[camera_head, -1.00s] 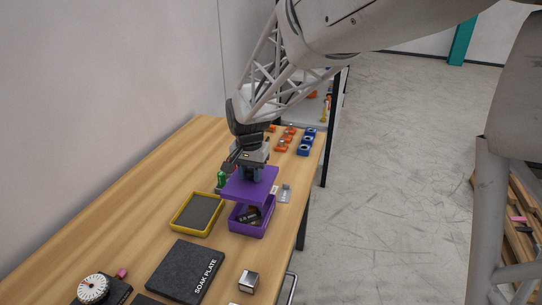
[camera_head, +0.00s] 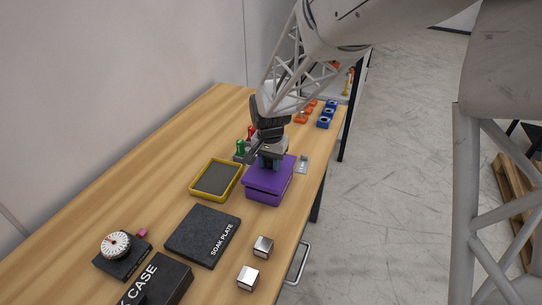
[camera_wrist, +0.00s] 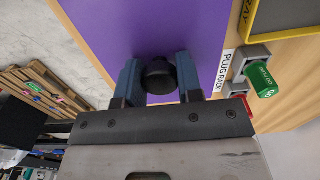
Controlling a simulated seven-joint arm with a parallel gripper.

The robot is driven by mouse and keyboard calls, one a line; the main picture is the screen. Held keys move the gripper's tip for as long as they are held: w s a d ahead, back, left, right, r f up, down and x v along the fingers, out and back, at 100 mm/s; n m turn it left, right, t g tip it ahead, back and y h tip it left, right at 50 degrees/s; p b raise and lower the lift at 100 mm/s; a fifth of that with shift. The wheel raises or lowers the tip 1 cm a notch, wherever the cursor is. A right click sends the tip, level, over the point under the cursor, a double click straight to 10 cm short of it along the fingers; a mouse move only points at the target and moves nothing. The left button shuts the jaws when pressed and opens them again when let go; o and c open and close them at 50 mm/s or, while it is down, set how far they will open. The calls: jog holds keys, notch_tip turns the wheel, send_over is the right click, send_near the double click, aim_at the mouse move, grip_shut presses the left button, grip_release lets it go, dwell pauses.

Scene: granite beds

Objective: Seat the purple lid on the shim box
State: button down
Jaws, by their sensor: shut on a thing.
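The purple lid (camera_head: 271,171) lies over the top of the purple shim box (camera_head: 263,196) and hides its inside. The lid looks level and close on the box walls; I cannot tell whether it is fully down. My gripper (camera_head: 269,163) is above the lid, shut on its black knob. In the wrist view the two blue fingers of my gripper (camera_wrist: 160,80) stand on either side of the black knob (camera_wrist: 158,76), and the lid (camera_wrist: 135,28) fills the upper middle.
A yellow-rimmed tray (camera_head: 193,191) is left of the box. The plug rack with a green plug (camera_wrist: 262,80) is close by. The soak plate (camera_head: 203,234), metal blocks (camera_head: 248,278), a dial gauge (camera_head: 116,245) and a black case (camera_head: 158,282) are nearer. Blue blocks (camera_head: 325,119) are farther.

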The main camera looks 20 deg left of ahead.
jog(key=shift+f, duration=0.3)
jog(key=shift+f, duration=0.8)
dwell(1.4)
jog(key=c, duration=0.7)
grip_release()
jog(key=shift+r, duration=0.15)
jog(key=shift+r, duration=3.8)
jog(key=shift+d, duration=0.1)
